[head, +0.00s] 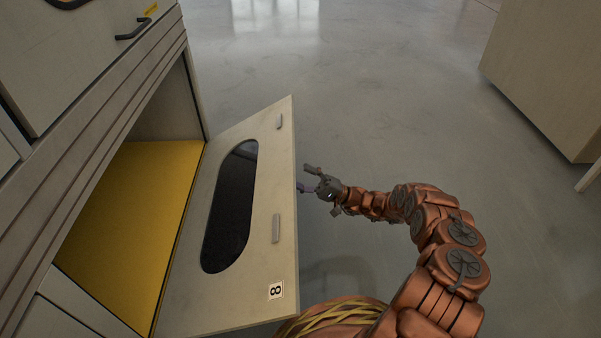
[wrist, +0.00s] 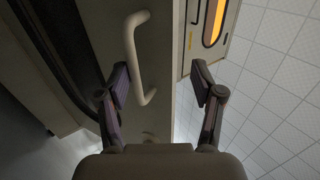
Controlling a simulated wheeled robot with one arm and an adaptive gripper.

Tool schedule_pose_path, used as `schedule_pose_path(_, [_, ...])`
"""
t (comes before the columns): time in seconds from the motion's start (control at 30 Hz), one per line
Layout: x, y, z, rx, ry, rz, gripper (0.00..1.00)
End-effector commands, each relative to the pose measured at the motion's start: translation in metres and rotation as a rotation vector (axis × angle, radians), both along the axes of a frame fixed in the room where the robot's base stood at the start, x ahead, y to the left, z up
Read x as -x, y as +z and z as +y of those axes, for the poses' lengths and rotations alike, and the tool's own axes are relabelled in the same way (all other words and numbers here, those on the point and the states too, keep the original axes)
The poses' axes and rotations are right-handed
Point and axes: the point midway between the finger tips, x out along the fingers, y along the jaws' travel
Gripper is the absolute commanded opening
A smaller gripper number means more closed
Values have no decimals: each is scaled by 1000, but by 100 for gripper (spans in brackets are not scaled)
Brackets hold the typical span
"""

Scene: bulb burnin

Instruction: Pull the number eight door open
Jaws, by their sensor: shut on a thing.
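The number eight door (head: 250,285) stands swung well out from its lit yellow compartment, with an "8" label (head: 276,290) near its lower corner and a dark oblong window (head: 232,210). In the wrist view the door (wrist: 156,62) fills the left and middle, and a pale bar handle (wrist: 131,45) stands on its face. My gripper (head: 306,179) is at the door's free edge in the head view. The exact contact is not clear.
The yellow-floored compartment (head: 125,205) is open and looks empty. A closed door with a dark handle (head: 133,28) is above it. Another cabinet (head: 555,75) stands at the upper right. The grey floor (head: 385,95) between is clear.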

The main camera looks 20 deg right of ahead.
Motion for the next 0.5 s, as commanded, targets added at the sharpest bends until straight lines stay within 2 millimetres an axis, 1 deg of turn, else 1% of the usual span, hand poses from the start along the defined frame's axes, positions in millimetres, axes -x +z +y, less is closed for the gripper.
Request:
schedule_pose_path(0.03, [0, 1, -10, -7, -17, -6, 38])
schedule_pose_path(0.1, [1, -3, -11, -7, -14, -7, 36])
schedule_pose_path(0.3, [1, -14, -8, -3, -3, -6, 36])
schedule_pose_path(0.5, [3, -27, -9, -2, 2, -2, 36])
